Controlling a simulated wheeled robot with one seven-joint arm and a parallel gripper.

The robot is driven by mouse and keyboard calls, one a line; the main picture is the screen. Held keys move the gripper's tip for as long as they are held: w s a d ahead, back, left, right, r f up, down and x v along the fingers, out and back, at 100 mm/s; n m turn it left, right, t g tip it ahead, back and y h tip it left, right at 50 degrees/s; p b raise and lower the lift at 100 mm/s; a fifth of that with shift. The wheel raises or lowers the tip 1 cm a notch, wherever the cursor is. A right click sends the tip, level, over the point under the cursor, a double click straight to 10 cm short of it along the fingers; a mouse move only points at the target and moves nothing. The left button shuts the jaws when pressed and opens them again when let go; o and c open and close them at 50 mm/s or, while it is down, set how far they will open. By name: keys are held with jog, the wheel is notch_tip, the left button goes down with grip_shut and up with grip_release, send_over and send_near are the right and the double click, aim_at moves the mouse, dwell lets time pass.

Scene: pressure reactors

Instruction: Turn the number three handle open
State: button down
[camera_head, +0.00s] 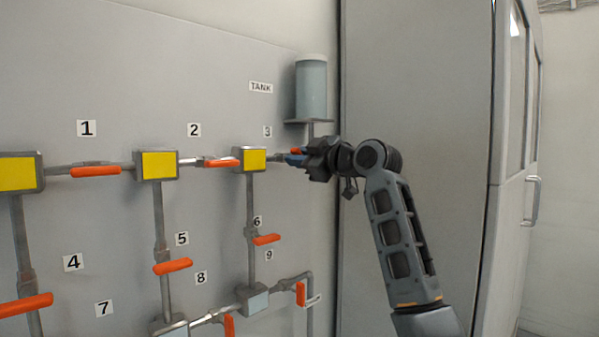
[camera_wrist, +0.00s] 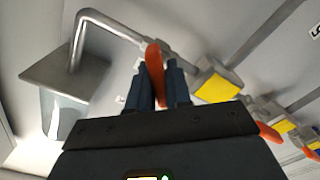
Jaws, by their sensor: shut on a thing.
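The number three handle is an orange lever (camera_head: 296,151) on the pipe to the right of the last yellow box, below the label 3 (camera_head: 267,131). My gripper (camera_head: 293,158) reaches it from the right and covers much of it in the head view. In the wrist view the orange handle (camera_wrist: 155,68) stands between the two dark fingers of my gripper (camera_wrist: 160,78), which are shut on it. It crosses the line of the grey pipe (camera_wrist: 118,28) in that picture. Its exact angle to the pipe is hard to tell.
A tank (camera_head: 311,88) stands on a shelf (camera_head: 309,121) just above my gripper. Yellow boxes (camera_head: 255,159), pipes and several other orange handles, such as number two (camera_head: 221,162) and number six (camera_head: 267,239), are on the panel. A grey cabinet (camera_head: 420,90) stands on the right.

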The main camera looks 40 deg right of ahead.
jog(key=n+b, duration=0.4)
jog(key=n, duration=0.1)
jog(key=shift+f+n, duration=0.3)
jog(key=shift+f, duration=0.1)
jog(key=shift+a+n+b, duration=0.1)
jog(key=shift+n+b, duration=1.45)
jog(key=shift+n, duration=0.55)
jog(key=c, duration=1.1)
grip_release()
jog(key=shift+r, duration=0.1)
jog(key=shift+c, duration=0.2)
jog(key=s, duration=0.7)
jog(key=shift+s, duration=0.4)
